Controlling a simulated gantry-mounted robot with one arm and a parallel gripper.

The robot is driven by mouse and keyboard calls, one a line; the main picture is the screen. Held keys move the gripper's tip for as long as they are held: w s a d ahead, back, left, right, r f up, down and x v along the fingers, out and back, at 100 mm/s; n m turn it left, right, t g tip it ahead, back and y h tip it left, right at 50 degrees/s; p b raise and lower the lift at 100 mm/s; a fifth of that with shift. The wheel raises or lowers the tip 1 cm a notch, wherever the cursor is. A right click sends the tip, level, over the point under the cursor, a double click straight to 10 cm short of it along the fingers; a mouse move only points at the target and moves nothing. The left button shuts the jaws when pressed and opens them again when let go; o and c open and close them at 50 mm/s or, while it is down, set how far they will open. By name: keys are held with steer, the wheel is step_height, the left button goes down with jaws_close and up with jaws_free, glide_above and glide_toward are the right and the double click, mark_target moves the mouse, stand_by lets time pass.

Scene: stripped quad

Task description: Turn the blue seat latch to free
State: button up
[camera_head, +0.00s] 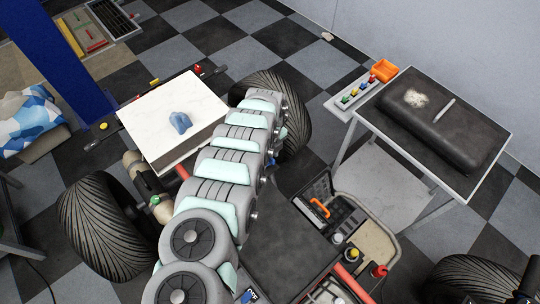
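I cannot make out the blue seat latch for certain. A lumpy blue object (180,122) lies on a white board or box top (150,110) left of my arm; its nature is unclear. A black padded seat-like piece (445,125) lies on a grey table at the right, with a pale patch and a thin light stick on it. My arm runs from the bottom edge up toward the rear tyre and covers much of the quad's middle. My gripper is not visible; the arm's far end hides it or it is out of sight.
Tyres stand at left (105,225) and behind my arm (290,110). A strip with small coloured parts (352,94) and an orange bin (384,70) sit at the table's left edge. An open tray (375,245) with an orange-handled item stands below.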

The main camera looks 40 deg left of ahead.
steer(key=shift+a+f, duration=0.1)
steer(key=shift+f, duration=0.15)
jaws_close()
stand_by(0.3)
